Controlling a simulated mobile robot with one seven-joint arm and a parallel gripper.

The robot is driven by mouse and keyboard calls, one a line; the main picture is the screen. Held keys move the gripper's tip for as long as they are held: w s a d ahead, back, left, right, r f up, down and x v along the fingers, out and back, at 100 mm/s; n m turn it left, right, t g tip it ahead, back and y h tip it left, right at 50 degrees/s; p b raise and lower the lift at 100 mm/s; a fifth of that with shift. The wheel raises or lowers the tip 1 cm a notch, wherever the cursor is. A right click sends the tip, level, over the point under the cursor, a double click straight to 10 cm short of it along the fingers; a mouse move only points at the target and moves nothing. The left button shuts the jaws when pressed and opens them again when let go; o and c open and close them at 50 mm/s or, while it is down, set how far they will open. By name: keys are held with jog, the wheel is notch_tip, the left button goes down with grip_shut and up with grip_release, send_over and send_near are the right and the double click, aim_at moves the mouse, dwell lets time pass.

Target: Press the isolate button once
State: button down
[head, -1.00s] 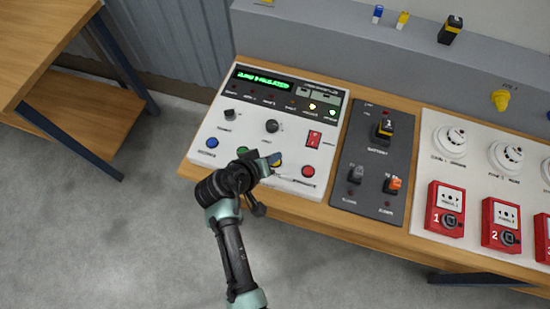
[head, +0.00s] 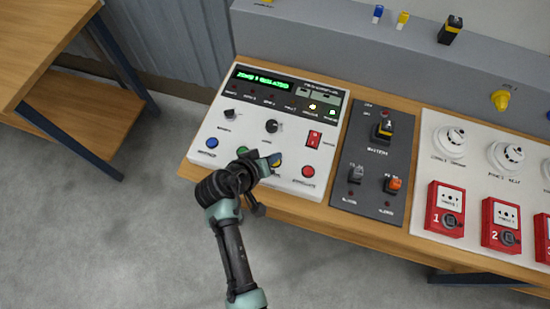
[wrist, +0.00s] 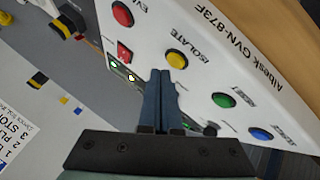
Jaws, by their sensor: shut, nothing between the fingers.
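The isolate button is a yellow round button (wrist: 177,60) with the label "ISOLATE" beside it, on a white control panel (wrist: 205,85). In the head view the yellow button (head: 278,163) shows partly behind my fingertips, in the panel's front row. My gripper (head: 272,159) is shut and empty. In the wrist view my gripper (wrist: 164,74) has its dark blue fingertips just below the button's edge; I cannot tell whether they touch it. The panel's green display (head: 263,80) reads "ZONE 1 ISOLATED", and two small lamps near it are lit.
A green button (wrist: 224,100) and a blue button (wrist: 262,134) lie to one side of the yellow one, a red button (wrist: 123,13) to the other. A red rocker switch (head: 314,139) sits behind. A dark switch panel (head: 352,142) stands to the right.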

jog(key=shift+f, duration=0.1)
jog(key=shift+f+b, duration=0.3)
jog(key=shift+b, duration=0.05)
jog(key=shift+f+b, duration=0.4)
jog(key=shift+f, duration=0.1)
dwell(1.0)
jog(key=shift+r, duration=0.1)
jog(key=shift+r+p, duration=0.8)
notch_tip(320, 180, up, 5)
jog(key=p, duration=0.4)
dwell(0.7)
